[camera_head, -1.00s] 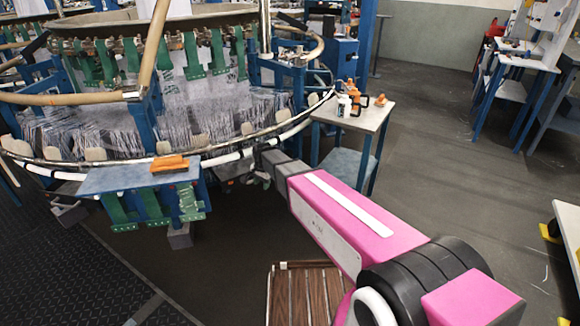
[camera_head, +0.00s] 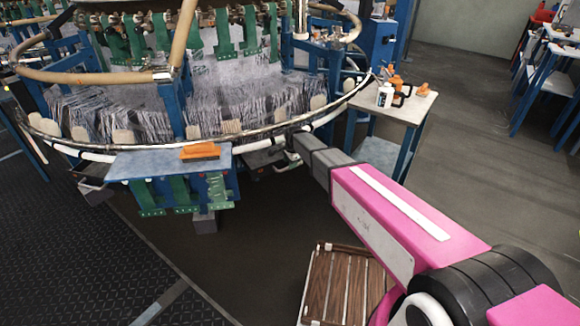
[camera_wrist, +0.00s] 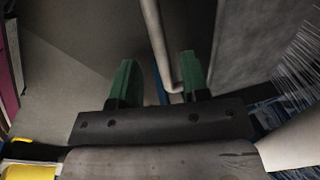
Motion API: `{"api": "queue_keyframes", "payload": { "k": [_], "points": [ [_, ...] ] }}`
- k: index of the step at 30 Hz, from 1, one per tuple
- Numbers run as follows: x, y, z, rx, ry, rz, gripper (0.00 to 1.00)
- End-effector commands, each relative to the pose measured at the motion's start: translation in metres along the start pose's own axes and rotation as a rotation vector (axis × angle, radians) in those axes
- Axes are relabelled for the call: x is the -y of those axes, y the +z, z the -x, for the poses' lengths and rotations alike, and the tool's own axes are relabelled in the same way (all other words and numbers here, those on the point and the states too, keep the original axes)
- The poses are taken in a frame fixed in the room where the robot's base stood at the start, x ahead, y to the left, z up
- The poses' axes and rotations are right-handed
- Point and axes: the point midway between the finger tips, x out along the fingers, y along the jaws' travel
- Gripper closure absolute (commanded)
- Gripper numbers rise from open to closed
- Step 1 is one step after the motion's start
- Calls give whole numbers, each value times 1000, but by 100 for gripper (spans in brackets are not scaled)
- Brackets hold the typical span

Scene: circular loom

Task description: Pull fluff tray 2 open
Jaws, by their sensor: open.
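My gripper (camera_wrist: 158,78) shows in the wrist view as two green fingers standing apart, with no object clamped between them. A pale bent bar (camera_wrist: 155,40), which looks like a tray handle, runs down between the fingers and turns right towards a grey panel (camera_wrist: 240,45). I cannot tell whether a finger touches it. In the head view my gripper (camera_head: 290,152) is under the loom's front rim, small and partly hidden by my arm. A grey tray (camera_head: 262,157) sits just left of it below the rim; its number cannot be read.
The loom (camera_head: 200,100) fills the back left. A blue-grey shelf (camera_head: 140,163) with an orange brush (camera_head: 200,151) juts from its front. A small table (camera_head: 405,108) with bottles stands right of the gripper. A slatted wooden crate (camera_head: 345,285) lies below my arm.

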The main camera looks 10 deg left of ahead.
Motion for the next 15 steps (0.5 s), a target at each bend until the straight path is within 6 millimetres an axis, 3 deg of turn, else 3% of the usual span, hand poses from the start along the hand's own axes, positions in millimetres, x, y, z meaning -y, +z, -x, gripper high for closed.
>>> {"api": "queue_keyframes", "payload": {
  "k": [6,14,15],
  "points": [
    [0,0,-26,0,0,0,58],
    [0,0,-28,0,-1,0,58],
    [0,0,-28,0,-1,0,64]
  ]
}}
